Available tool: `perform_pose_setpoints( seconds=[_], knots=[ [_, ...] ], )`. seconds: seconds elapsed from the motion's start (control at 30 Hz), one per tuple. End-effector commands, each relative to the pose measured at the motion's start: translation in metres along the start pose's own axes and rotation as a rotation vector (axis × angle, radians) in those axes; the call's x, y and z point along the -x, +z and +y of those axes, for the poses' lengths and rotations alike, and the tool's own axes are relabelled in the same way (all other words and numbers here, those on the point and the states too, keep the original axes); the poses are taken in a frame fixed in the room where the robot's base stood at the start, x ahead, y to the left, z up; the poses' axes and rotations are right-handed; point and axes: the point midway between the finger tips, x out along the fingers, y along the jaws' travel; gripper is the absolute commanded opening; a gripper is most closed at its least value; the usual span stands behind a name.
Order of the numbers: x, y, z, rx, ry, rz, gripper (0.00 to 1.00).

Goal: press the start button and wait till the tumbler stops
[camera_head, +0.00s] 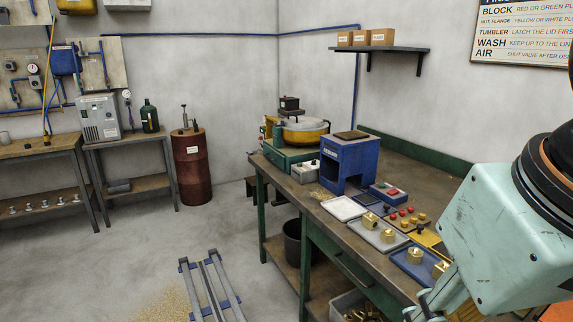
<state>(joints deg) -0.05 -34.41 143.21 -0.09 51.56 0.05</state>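The tumbler (306,131), a yellow bowl with a pale top on a green base, stands at the far end of the workbench. A small grey control box (305,171) sits in front of it; its buttons are too small to make out. A blue box with a red button (392,191) lies nearer, right of the blue press-like housing. I cannot tell which button is the start button or whether the tumbler is running. My gripper (424,303) shows only partly at the bottom, beside my mint-coloured arm, well short of the tumbler; its fingers are not clear.
The blue housing (348,162) stands between my arm and the tumbler. Trays with brass blocks (387,236) and red and yellow parts (409,213) cover the near bench. A shelf with boxes (381,48) hangs above. The floor at left has a rail frame (209,285).

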Motion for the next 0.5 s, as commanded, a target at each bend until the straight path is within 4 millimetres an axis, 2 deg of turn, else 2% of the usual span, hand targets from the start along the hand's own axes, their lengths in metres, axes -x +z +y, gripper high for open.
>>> perform_pose_setpoints(
  seconds=[0.17, 0.4, 0.5],
  knots=[
    [0.0000, 0.0000, 0.0000, 0.000, 0.000, 0.000, 0.20],
    [0.0000, 0.0000, 0.0000, 0.000, 0.000, 0.000, 0.00],
    [0.0000, 0.0000, 0.0000, 0.000, 0.000, 0.000, 0.00]
  ],
)
